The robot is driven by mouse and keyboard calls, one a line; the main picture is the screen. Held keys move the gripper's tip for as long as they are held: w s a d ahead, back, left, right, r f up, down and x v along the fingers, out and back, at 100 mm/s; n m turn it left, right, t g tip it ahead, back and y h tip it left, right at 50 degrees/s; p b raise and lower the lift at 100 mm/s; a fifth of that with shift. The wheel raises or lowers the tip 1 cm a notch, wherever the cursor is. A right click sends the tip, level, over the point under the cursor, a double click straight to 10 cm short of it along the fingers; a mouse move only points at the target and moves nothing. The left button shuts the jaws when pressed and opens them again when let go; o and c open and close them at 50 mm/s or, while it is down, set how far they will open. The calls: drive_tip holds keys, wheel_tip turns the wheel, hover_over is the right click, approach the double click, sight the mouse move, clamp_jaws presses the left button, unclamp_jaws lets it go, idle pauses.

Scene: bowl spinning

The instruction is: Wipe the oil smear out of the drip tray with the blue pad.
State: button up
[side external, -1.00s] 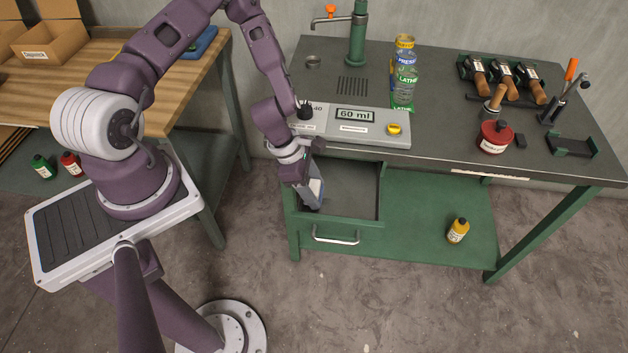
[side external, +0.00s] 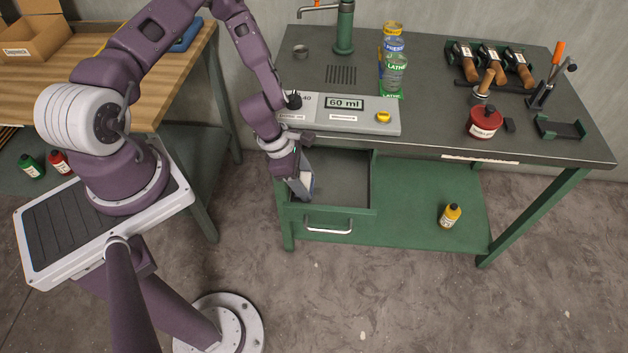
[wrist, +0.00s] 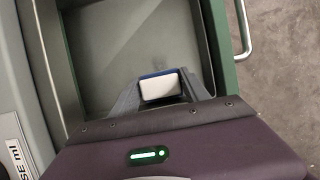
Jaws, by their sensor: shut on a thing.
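The tray (side external: 345,180) is a grey-floored, green-walled open drawer under the bench top. It also shows in the wrist view (wrist: 125,35). My gripper (side external: 303,190) reaches down inside its left end. In the wrist view my gripper (wrist: 163,92) is shut on the pad (wrist: 159,87), which has a white face and a blue edge. The pad is low in the tray, but I cannot tell whether it touches the floor. No distinct oil smear shows on the visible floor; the part under the pad and fingers is hidden.
A grey 60 ml panel (side external: 345,116) with a yellow knob sits on the bench above the tray. The drawer handle (side external: 328,228) sticks out in front. A yellow bottle (side external: 449,215) stands on the green lower shelf. The right part of the tray is empty.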

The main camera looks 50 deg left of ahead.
sight(305, 179)
drive_tip(key=shift+r, duration=4)
